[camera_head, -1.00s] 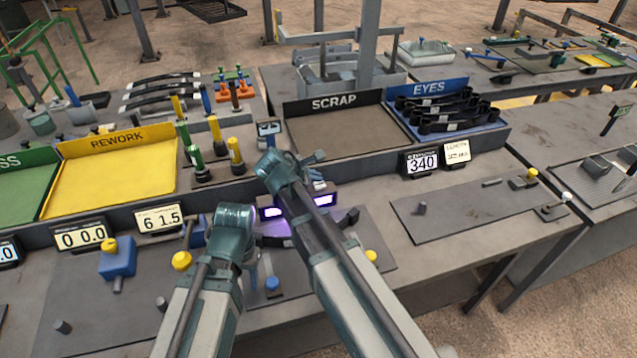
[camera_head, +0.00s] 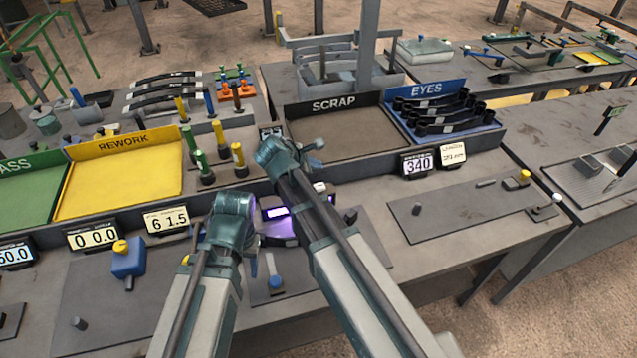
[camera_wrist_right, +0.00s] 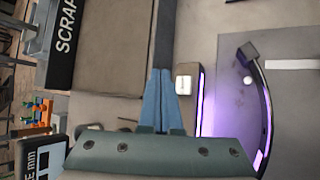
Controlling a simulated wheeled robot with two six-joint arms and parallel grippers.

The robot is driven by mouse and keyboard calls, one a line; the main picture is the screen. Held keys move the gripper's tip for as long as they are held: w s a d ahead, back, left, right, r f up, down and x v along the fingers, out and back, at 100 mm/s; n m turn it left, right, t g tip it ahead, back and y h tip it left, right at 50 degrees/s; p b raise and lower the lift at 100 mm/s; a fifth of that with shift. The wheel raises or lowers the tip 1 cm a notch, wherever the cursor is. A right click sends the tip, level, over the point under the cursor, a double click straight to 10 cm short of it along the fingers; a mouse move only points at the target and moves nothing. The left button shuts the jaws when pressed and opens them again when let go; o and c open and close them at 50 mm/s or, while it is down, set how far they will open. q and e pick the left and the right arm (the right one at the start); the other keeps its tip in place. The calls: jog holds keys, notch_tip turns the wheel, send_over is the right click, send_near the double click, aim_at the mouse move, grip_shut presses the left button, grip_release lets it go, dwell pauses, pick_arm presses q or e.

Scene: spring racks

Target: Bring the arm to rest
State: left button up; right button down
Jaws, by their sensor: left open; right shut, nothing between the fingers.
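My two arms reach up from the bottom of the head view over the front bench. My right gripper (camera_wrist_right: 160,100) has its blue fingers together and empty in the right wrist view, between the scrap tray and a purple-lit fixture. In the head view its fingers are mostly hidden behind my right wrist. My left gripper (camera_head: 232,210) is over the bench to the left of it, jaws open; its fingertips are largely hidden by the wrist and arm. Neither gripper holds anything.
A dark curved part (camera_wrist_right: 266,105) lies by the purple light. Behind my arms are the yellow rework tray (camera_head: 118,185), the brown scrap tray (camera_head: 345,140) and the blue eyes tray (camera_head: 487,121) with several dark parts. A blue block (camera_head: 128,262) stands left of my arms.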

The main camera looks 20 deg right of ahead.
jog(key=s+a+f+m+g+y, duration=0.3)
jog(key=s+a+m, duration=0.3)
jog(key=s, duration=0.5)
jog(key=s+a+f+m+g+y, duration=0.2)
jog(key=s+a+m, duration=0.4)
jog(key=s, duration=0.6)
jog(key=shift+s+f+m+g+y, duration=0.3)
jog(key=shift+f+m+g+y, duration=0.15)
jog(key=shift+f, duration=0.35)
